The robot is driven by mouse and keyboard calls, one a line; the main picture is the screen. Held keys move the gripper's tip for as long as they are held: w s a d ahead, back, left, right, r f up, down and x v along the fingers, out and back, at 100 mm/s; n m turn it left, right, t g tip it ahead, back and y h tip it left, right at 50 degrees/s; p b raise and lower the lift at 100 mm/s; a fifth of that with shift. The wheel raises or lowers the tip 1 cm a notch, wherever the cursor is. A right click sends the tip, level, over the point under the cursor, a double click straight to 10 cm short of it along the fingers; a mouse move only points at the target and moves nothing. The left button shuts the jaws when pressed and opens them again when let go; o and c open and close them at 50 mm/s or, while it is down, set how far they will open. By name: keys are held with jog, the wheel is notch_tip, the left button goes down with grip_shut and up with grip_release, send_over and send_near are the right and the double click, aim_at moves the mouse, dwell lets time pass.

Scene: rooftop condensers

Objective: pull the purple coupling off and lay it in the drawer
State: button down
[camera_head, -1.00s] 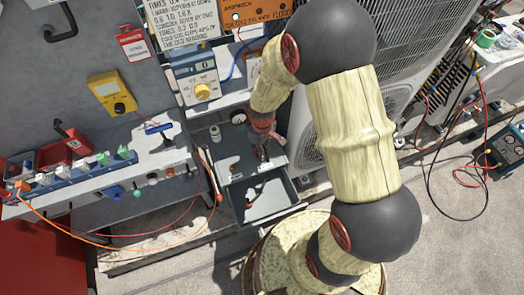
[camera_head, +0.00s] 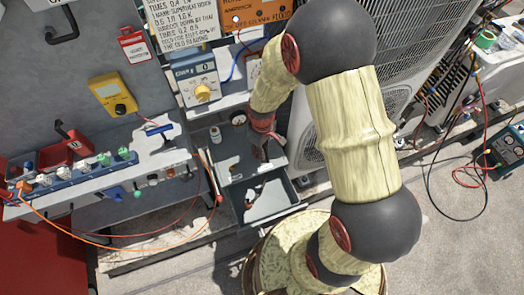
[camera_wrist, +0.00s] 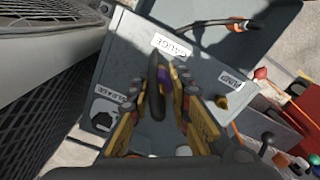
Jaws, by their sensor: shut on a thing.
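My gripper (camera_wrist: 168,105) has its yellow fingers closed around a small purple coupling (camera_wrist: 170,73), which shows only in part between them. A dark elongated piece runs alongside it in the wrist view. The grip is above a grey panel (camera_wrist: 205,68), near its GAUGE label; whether the coupling still touches a fitting there is hidden. The open grey drawer (camera_wrist: 277,10) lies beyond the panel in the wrist view. In the head view the drawer (camera_head: 284,201) is just below my gripper (camera_head: 261,157), and a dark item with an orange part lies inside.
A brass fitting (camera_wrist: 222,101) stands by the PUMP label, and a dark fitting (camera_wrist: 103,120) is at the panel's left. A condenser (camera_head: 300,130) stands close to the right of my gripper. A bench with hoses (camera_head: 100,172) is at left.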

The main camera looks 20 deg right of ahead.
jog(key=shift+r+p, duration=1.65)
jog(key=shift+r, duration=0.55)
